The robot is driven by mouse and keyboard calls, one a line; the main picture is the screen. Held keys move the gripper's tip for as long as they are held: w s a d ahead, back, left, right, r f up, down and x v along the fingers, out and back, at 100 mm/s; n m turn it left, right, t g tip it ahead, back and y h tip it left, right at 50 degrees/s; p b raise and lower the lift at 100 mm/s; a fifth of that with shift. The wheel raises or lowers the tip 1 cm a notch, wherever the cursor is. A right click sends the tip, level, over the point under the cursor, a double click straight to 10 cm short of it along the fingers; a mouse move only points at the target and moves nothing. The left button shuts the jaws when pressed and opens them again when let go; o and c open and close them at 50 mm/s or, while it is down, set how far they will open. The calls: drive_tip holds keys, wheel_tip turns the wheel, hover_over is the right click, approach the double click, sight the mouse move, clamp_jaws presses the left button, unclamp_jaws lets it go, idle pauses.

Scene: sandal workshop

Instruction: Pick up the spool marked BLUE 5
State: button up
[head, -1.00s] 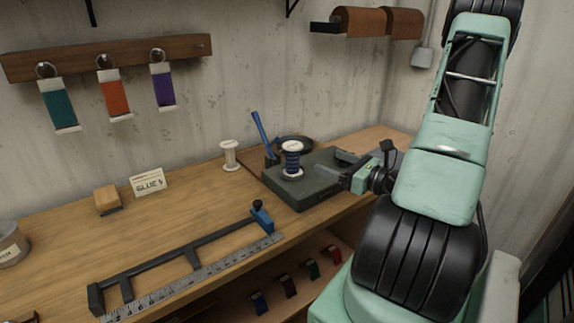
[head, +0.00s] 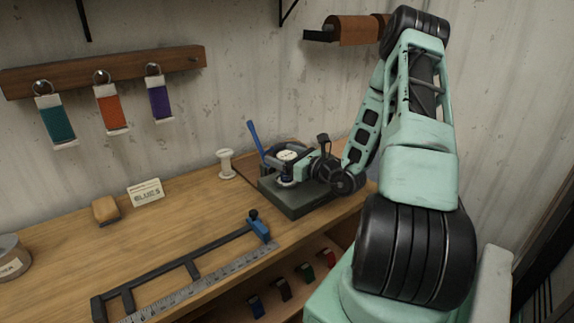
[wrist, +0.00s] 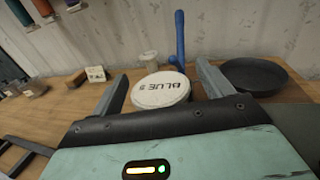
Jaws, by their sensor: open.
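The spool marked BLUE 5 (head: 288,155) stands upright on a dark green-grey block at the back right of the bench. Its white top with the lettering fills the middle of the wrist view (wrist: 160,90). My gripper (head: 287,172) is at the spool, reaching in from the right, and hides part of its blue thread in the head view. In the wrist view the two fingers of my gripper (wrist: 163,72) are apart, one on each side of the spool's top. Whether either finger touches the spool cannot be told.
A dark round dish (wrist: 255,77) is behind right. A bare white spool (head: 226,164) stands left, with a BLUE 5 card (head: 146,193) farther left.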

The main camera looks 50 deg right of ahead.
drive_tip(key=shift+w, duration=0.4)
drive_tip(key=c, duration=1.1)
drive_tip(key=shift+r, duration=0.1)
drive_tip(key=shift+c, duration=0.2)
